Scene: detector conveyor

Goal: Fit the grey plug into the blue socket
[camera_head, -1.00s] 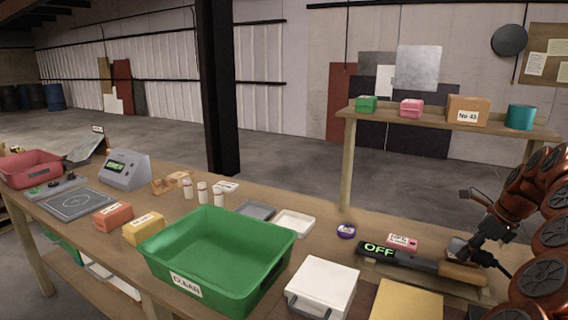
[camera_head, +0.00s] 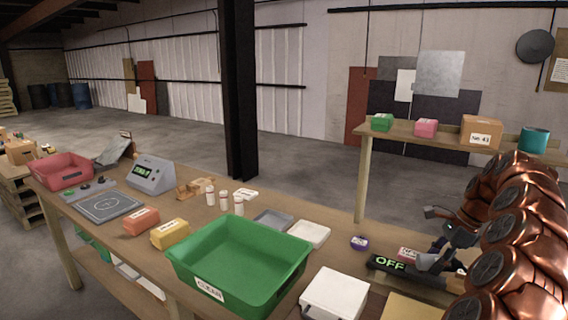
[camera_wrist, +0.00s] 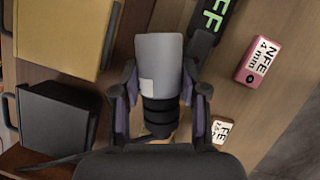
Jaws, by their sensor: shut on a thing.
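The grey plug (camera_wrist: 160,58) is a smooth grey cylinder with a black ribbed end (camera_wrist: 160,117) and a small pale label. My gripper (camera_wrist: 160,85) is shut on it, with one finger on each side. The plug's grey end points away from my palm. In the head view my gripper (camera_head: 455,238) is at the right, over the bench. The grey plug (camera_head: 434,261) shows there beside a black bar reading OFF (camera_head: 388,263). I cannot make out a blue socket in either view; whether the plug touches anything is unclear.
Close to my gripper lie a pink box (camera_wrist: 258,64), a small white-labelled item (camera_wrist: 222,131), a yellow board (camera_wrist: 60,35) and a black box (camera_wrist: 55,115). On the bench stand a green bin (camera_head: 240,262), a white box (camera_head: 334,295) and a purple round item (camera_head: 359,243).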

